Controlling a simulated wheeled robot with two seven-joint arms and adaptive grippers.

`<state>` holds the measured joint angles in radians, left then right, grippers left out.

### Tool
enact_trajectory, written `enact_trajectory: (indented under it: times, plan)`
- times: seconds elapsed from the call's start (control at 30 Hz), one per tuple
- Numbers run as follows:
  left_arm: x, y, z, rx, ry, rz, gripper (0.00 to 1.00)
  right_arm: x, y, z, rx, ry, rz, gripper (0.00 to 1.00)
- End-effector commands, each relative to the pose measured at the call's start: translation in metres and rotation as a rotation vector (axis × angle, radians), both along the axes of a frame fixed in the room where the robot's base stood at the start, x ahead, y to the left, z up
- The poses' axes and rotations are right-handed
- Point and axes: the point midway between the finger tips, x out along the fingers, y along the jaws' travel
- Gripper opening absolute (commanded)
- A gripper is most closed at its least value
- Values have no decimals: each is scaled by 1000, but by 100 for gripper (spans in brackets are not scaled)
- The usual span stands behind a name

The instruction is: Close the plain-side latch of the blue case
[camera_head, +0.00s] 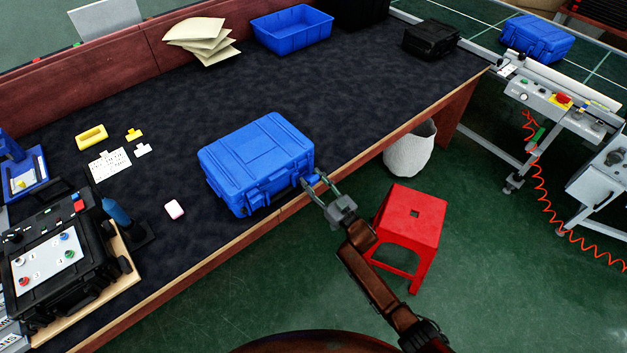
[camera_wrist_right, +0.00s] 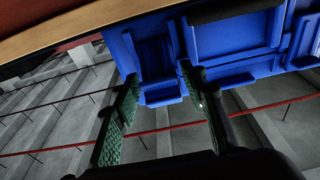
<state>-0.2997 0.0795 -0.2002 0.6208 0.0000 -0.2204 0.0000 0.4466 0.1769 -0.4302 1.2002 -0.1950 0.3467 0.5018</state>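The blue case (camera_head: 255,150) lies with its lid down on the dark table, its front facing the table's front edge. My right gripper (camera_head: 313,182) is at the right end of that front. In the right wrist view the fingers of my right gripper (camera_wrist_right: 158,76) are spread apart. The blue latch (camera_wrist_right: 160,90) shows between and just beyond the fingertips; I cannot tell whether they touch it. The latch's exact position, open or closed, is unclear. The case also fills the upper part of the wrist view (camera_wrist_right: 225,38). My left gripper is out of view.
The dark table (camera_head: 330,95) is clear around the case's back. A blue bin (camera_head: 292,29) and a black case (camera_head: 431,39) stand farther back. A red stool (camera_head: 410,225) stands below the table edge near my right arm.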

Motion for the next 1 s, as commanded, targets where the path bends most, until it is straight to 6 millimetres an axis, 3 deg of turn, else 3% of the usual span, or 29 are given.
enact_trajectory:
  times: [0.47, 1.0]
  plan:
    - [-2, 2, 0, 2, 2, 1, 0, -7, -6, -3, -1, 2, -1, 46]
    - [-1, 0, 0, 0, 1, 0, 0, -85, -62, -19, 0, 1, -1, 46]
